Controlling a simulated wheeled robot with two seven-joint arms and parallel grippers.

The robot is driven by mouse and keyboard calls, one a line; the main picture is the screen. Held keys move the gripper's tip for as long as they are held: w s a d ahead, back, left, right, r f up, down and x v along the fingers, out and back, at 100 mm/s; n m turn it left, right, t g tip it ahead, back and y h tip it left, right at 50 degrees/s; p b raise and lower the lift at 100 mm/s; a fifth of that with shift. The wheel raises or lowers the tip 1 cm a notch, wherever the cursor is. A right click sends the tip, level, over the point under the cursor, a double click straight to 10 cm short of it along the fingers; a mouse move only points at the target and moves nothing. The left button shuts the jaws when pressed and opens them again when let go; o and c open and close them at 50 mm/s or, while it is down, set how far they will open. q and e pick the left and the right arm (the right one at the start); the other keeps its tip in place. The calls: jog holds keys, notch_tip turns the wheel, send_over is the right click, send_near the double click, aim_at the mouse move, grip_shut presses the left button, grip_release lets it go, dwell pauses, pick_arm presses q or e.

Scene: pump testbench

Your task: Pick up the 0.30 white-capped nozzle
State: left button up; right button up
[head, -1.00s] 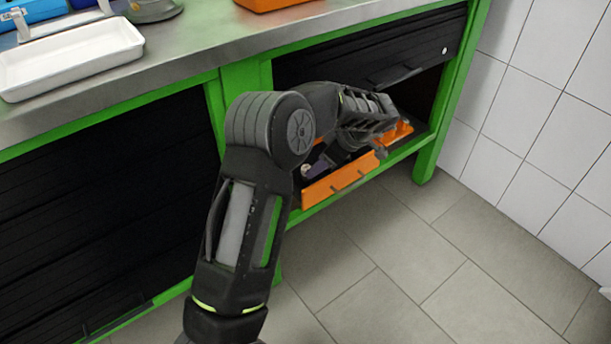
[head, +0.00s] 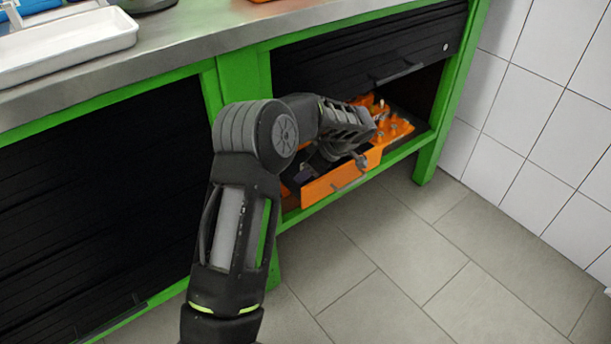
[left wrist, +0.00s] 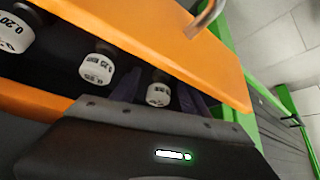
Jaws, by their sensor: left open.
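In the left wrist view, a white-capped nozzle (left wrist: 158,94) sits in a dark slot of the orange drawer, its cap print too blurred to read surely. My left gripper (left wrist: 158,84) is open, with one dark purple finger on each side of this nozzle; I cannot tell whether they touch it. To its left are a white cap marked 0.25 (left wrist: 97,69) and one marked 0.20 (left wrist: 15,33). In the head view my left arm reaches into the orange drawer (head: 340,183), and its wrist hides the nozzles there. My right gripper is not in view.
The drawer's front panel with a metal handle (left wrist: 205,18) stands close beyond the fingers. A black shutter (head: 365,50) hangs partly raised above, inside a green frame (head: 440,120). Small fittings (head: 385,115) fill the drawer's right side. The tiled floor (head: 400,270) is clear.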

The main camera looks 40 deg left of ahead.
pick_arm(q)
jog(key=shift+c, duration=0.2)
dwell(0.4)
grip_shut()
dwell(0.3)
